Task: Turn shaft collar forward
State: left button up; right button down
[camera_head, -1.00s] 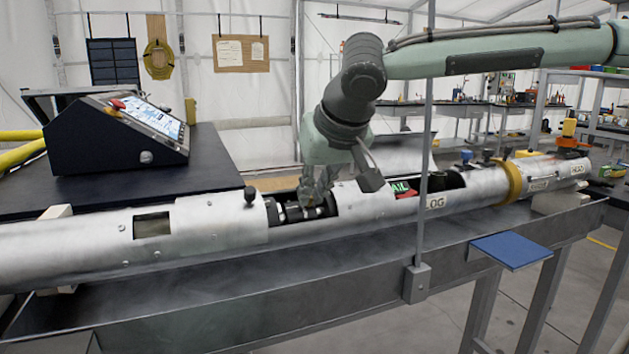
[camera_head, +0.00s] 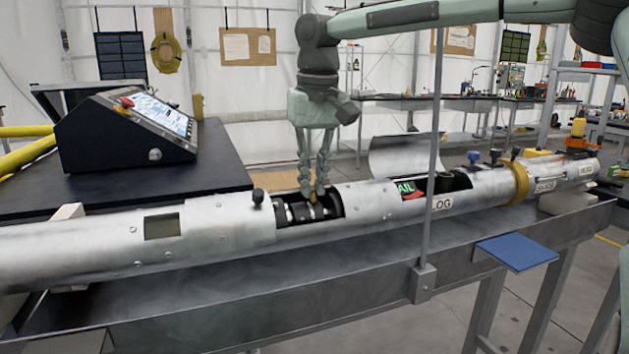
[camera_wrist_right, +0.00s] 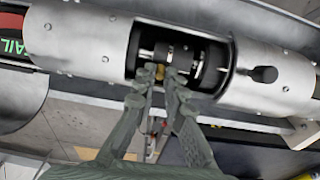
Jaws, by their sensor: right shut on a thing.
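The shaft with its collar (camera_wrist_right: 178,54) shows inside an open window of a long silver tube (camera_head: 385,195). The dark and bright shaft parts also show in the head view (camera_head: 292,214). My right gripper (camera_head: 313,197) reaches down into this window from above. In the right wrist view its fingertips (camera_wrist_right: 160,74) are close together on a small yellow-brass piece (camera_wrist_right: 160,71) at the shaft. Fingers partly hide that piece, and I cannot tell whether it is part of the collar. My left gripper is not in view.
A console with a screen (camera_head: 130,130) stands on a dark table at left. A raised curved cover (camera_head: 405,155) and a thin upright post (camera_head: 436,130) stand near the tube. A blue plate (camera_head: 516,252) juts from the front of the trough (camera_head: 350,272).

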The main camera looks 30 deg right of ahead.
aim_at(316, 207)
dwell(0.4)
jog(key=c, duration=1.6)
grip_release()
jog(key=r, duration=0.4)
jog(key=s+r, duration=0.1)
jog(key=r, duration=0.7)
jog(key=shift+s+a, duration=0.15)
jog(key=shift+f, duration=0.1)
